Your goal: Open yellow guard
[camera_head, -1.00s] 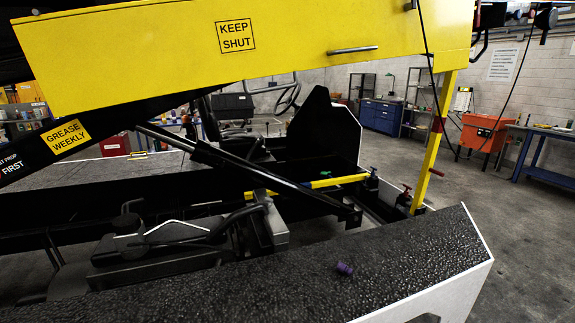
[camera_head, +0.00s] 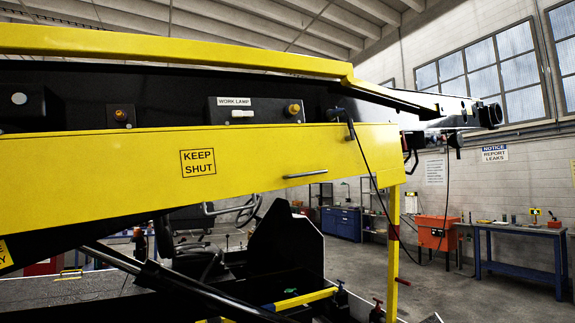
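The yellow guard (camera_head: 110,180) is a long panel along the side of the belt loader's boom, marked KEEP SHUT. A short metal bar handle (camera_head: 305,174) is fixed on its face, right of the label. The panel hangs flat below a black boom side that carries a WORK LAMP switch and knobs. A dark cable hangs from a black fitting (camera_head: 343,116) at the panel's upper edge and passes down over its right part. Neither of my grippers shows in the head view.
A yellow upright post (camera_head: 393,235) stands under the panel's right end. A black strut (camera_head: 185,290) slopes below the panel. An orange bin (camera_head: 437,233) and a blue workbench (camera_head: 520,255) stand at the back right, with open floor before them.

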